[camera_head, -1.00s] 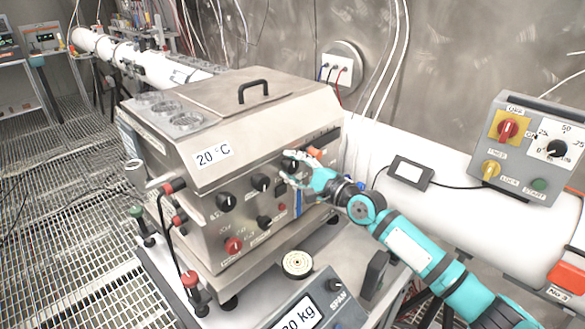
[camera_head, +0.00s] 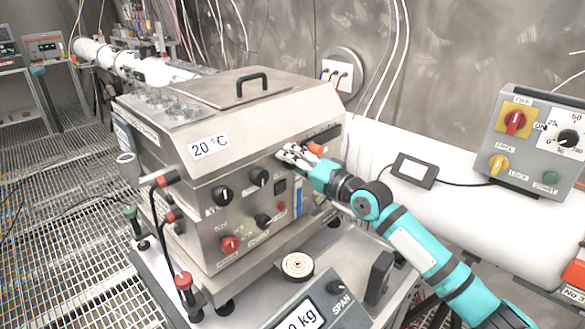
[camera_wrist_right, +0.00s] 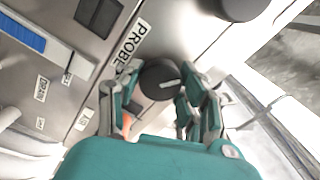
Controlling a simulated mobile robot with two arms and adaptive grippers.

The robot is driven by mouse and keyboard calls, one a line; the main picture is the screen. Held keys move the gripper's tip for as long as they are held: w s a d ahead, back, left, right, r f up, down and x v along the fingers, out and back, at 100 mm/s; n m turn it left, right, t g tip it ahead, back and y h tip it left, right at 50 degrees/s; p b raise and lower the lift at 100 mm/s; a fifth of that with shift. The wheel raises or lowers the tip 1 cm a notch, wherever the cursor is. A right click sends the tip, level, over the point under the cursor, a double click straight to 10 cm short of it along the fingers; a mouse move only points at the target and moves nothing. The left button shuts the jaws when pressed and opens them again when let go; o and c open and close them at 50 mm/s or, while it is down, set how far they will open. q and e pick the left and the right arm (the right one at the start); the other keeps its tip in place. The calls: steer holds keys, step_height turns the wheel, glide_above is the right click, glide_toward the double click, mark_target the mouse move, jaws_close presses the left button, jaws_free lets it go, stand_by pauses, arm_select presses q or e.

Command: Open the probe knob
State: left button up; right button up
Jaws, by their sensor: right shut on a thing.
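The probe knob (camera_wrist_right: 157,78) is a round black knob with a light pointer line, beside a "PROBE" label in the right wrist view. It sits on the front panel of the steel bath unit (camera_head: 210,190). My right gripper (camera_head: 288,152) is at the upper right of that panel and hides the knob in the head view. In the right wrist view my gripper (camera_wrist_right: 155,88) has its fingers on both sides of the knob, shut on it. My left gripper is not in view.
Other black knobs (camera_head: 222,195) and a red knob (camera_head: 229,244) are on the same panel. An orange-red part (camera_head: 315,149) is just right of my fingers. A scale (camera_head: 320,300) stands in front. A grey control box (camera_head: 530,145) is at the right.

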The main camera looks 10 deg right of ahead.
steer(key=n+b, duration=0.1)
steer(key=n, duration=0.2)
steer(key=n+b, duration=0.1)
steer(key=n, duration=0.1)
steer(key=shift+f+n, duration=0.2)
steer(key=shift+n, duration=0.2)
steer(key=n+b, duration=0.1)
steer(key=n, duration=0.1)
steer(key=shift+n, duration=0.3)
steer(key=n, duration=0.2)
steer(key=shift+n, duration=0.4)
steer(key=n, duration=0.4)
steer(key=shift+r, duration=0.1)
steer(key=n+p, duration=0.2)
steer(key=n, duration=0.3)
steer(key=shift+n, duration=0.3)
steer(key=shift+a, duration=0.1)
steer(key=o, duration=0.8)
steer(key=shift+s, duration=0.1)
steer(key=o, duration=0.4)
